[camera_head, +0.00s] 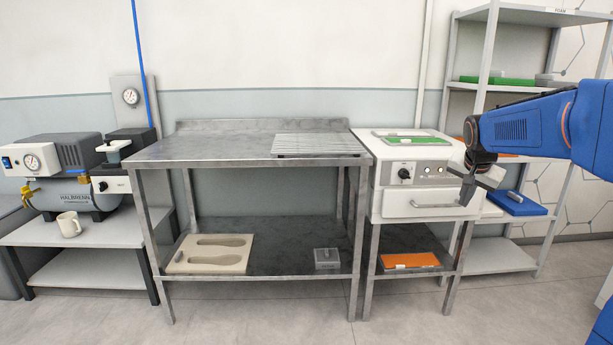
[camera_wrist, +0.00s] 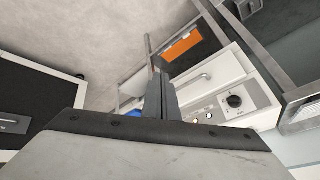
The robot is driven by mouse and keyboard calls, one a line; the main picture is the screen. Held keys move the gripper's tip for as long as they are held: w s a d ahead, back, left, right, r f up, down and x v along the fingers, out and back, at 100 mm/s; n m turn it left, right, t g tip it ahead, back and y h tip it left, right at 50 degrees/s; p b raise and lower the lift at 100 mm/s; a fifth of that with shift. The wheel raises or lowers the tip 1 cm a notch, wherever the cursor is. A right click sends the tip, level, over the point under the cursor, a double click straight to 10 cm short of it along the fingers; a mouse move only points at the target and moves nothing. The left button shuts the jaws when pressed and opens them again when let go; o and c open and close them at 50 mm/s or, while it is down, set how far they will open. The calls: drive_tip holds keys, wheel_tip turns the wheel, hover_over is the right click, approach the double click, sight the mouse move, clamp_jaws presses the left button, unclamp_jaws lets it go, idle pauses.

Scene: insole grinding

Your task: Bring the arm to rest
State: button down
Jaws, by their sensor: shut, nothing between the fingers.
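My blue arm reaches in from the right edge of the head view. My gripper (camera_head: 467,190) hangs at its end, in front of the right side of the white machine (camera_head: 390,205) and pointing down. In the wrist view the fingers of my gripper (camera_wrist: 160,82) are together with nothing between them. The machine's drawer handle and black knob show beyond the fingers in that view. Whether the gripper touches the machine cannot be told from the head view; the fingers look apart from it in the wrist view.
A steel table (camera_head: 230,148) with a slatted rack (camera_head: 318,145) stands left of the machine. Its lower shelf holds a beige insole mould (camera_head: 212,254). A grey shelf rack (camera_head: 505,258) with a blue tray (camera_head: 517,204) stands behind my arm. Open floor lies in front.

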drive_tip(key=s+a+f+n, duration=0.1)
drive_tip(key=s+a+n, duration=0.1)
drive_tip(key=s+a, duration=0.35)
drive_tip(key=s+a+f+n+y, duration=0.1)
drive_tip(key=s+a, duration=0.1)
drive_tip(key=s, duration=0.7)
drive_tip(key=s+a+f+n, duration=0.1)
drive_tip(key=s+a+n, duration=0.1)
drive_tip(key=s+a, duration=0.35)
drive_tip(key=s+a+f+n, duration=0.1)
drive_tip(key=s+f, duration=0.2)
drive_tip(key=s, duration=0.3)
drive_tip(key=s+a+f+n+y, duration=0.1)
drive_tip(key=s+f+n, duration=0.1)
drive_tip(key=s, duration=0.4)
drive_tip(key=s+a+f+n, duration=0.1)
drive_tip(key=s+f, duration=0.3)
drive_tip(key=s, duration=0.3)
drive_tip(key=shift+a+f+n+g+y, duration=0.3)
drive_tip(key=shift+a+f+n+g, duration=0.05)
drive_tip(key=shift+n+g, duration=0.05)
